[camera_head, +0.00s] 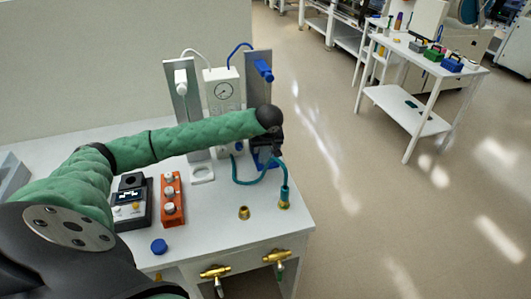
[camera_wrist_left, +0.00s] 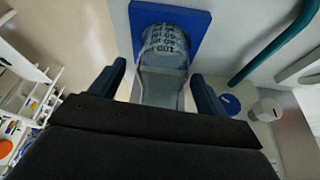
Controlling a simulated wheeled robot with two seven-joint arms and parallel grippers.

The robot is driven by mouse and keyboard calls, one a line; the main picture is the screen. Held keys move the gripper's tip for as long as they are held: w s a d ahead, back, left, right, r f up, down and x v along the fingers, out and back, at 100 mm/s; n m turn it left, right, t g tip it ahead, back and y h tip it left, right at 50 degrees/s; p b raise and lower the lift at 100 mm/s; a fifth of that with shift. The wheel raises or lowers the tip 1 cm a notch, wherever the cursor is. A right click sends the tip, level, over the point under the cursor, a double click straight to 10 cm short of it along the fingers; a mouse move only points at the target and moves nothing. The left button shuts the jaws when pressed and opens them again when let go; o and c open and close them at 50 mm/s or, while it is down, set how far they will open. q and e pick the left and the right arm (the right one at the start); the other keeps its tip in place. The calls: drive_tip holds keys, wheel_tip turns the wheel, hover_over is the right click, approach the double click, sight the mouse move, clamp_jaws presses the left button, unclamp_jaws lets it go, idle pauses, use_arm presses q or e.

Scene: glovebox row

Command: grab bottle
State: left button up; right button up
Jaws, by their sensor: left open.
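The bottle (camera_wrist_left: 163,50) is clear with a printed label band. In the left wrist view it stands at a blue square pad (camera_wrist_left: 195,22). My left gripper (camera_wrist_left: 160,85) is open, with one dark blue finger on each side of the bottle and visible gaps between; I see no contact. In the head view my left gripper (camera_head: 268,145) is at the back right of the white table, above the blue pad. There the arm and gripper mostly hide the bottle. My right gripper is in neither view.
On the white table (camera_head: 215,240) a teal hose (camera_head: 240,182) curves close to the gripper. A gauge unit (camera_head: 222,90) and two upright panels stand behind. An orange block (camera_head: 172,198), black device (camera_head: 132,200) and blue cap (camera_head: 158,246) lie nearer.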

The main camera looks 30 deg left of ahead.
use_arm(q)
drive_tip(key=c, duration=1.2)
drive_tip(key=shift+r, duration=0.2)
